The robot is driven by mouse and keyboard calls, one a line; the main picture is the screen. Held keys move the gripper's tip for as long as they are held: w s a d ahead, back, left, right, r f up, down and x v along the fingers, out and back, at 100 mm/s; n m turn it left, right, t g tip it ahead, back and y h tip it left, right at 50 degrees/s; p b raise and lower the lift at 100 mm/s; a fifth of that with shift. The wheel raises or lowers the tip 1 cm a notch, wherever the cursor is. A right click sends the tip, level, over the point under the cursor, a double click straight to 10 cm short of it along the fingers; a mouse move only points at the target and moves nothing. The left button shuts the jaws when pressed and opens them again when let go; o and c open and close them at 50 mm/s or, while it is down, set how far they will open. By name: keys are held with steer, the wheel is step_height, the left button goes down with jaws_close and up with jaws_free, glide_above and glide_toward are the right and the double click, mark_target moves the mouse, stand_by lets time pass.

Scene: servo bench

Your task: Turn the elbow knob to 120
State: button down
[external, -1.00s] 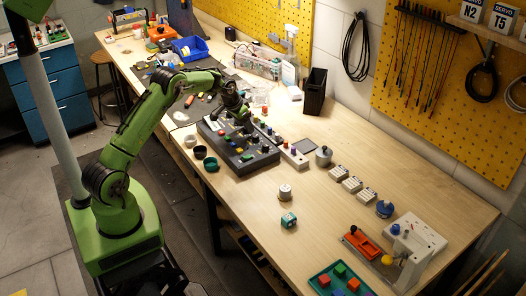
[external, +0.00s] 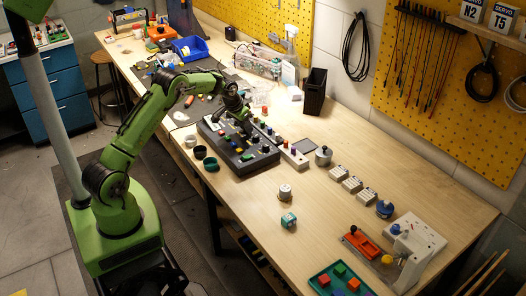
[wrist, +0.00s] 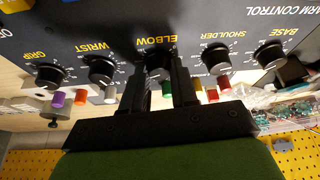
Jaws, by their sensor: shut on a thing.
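The elbow knob (wrist: 158,68) is a black dial under the yellow ELBOW label (wrist: 155,42) in the wrist view. My gripper (wrist: 167,82) has its two fingers around this knob, shut on it, and they hide much of it and its scale, so its reading cannot be told. The dark control panel (external: 262,161) lies on the bench in the external view, with my gripper (external: 246,133) over its far part. The neighbouring wrist knob (wrist: 102,70) and shoulder knob (wrist: 217,60) stand clear on either side of the fingers.
The grip knob (wrist: 48,75) and base knob (wrist: 270,55) are on the same panel row. Coloured buttons and pegs lie beyond it. The bench middle (external: 330,195) is mostly free.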

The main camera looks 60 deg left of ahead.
steer(key=shift+d+n+g+y+b, duration=0.15)
steer(key=shift+n+y, duration=0.3)
steer(key=shift+n, duration=0.85)
steer(key=shift+a+n+g+y+b, duration=0.1)
steer(key=shift+n+g+y+b, duration=0.25)
steer(key=shift+n, duration=0.95)
steer(key=c, duration=0.9)
jaws_free()
steer(key=shift+o, duration=0.2)
steer(key=p+v, duration=0.1)
steer(key=v, duration=1.4)
steer(key=shift+s+d+r, duration=0.2)
steer(key=shift+s+d, duration=0.1)
steer(key=shift+d, duration=0.05)
